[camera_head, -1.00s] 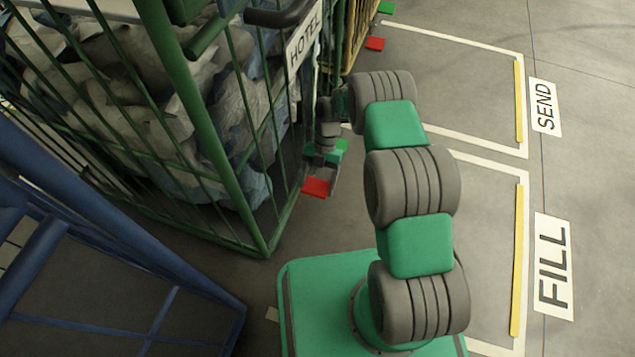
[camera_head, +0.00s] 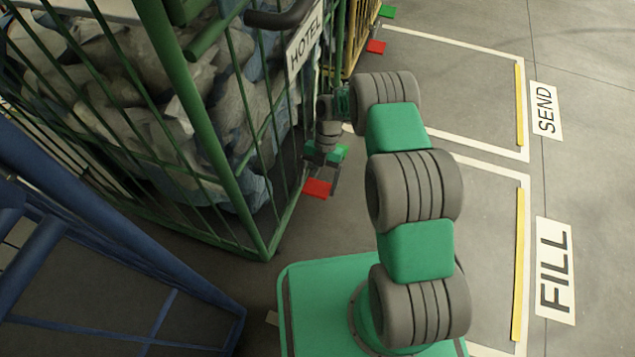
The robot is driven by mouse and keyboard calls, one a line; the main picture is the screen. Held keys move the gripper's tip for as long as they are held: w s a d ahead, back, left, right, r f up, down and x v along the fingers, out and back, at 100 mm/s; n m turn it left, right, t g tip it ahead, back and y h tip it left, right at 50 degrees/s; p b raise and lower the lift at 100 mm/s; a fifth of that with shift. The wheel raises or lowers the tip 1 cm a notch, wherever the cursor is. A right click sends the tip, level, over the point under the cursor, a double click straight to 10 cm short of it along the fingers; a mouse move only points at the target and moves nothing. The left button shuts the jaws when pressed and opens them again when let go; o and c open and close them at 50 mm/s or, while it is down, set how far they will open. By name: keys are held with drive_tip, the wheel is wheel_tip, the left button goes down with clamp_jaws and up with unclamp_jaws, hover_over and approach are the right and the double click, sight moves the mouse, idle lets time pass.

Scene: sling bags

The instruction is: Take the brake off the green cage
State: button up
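The green cage (camera_head: 196,100) stands at upper left, filled with grey and blue bags and bearing a HOTEL sign (camera_head: 304,43). A red pedal (camera_head: 317,187) and a green pedal (camera_head: 341,152) show low at its near right corner. My arm reaches over from the right, and my gripper (camera_head: 333,176) points down at these pedals, close beside the red one. I cannot tell whether it touches either pedal. The fingers are small and partly hidden, so their opening is unclear.
A blue frame (camera_head: 60,215) stands close at lower left. Another cage with yellowish bars (camera_head: 359,32) stands behind, with its own red pedal (camera_head: 376,46) and green pedal (camera_head: 387,11). White-lined floor bays marked SEND (camera_head: 544,108) and FILL (camera_head: 555,270) are empty at right.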

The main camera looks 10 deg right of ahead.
drive_tip(key=p+v, duration=0.2)
drive_tip(key=v, duration=0.6)
drive_tip(key=shift+s+f, duration=0.1)
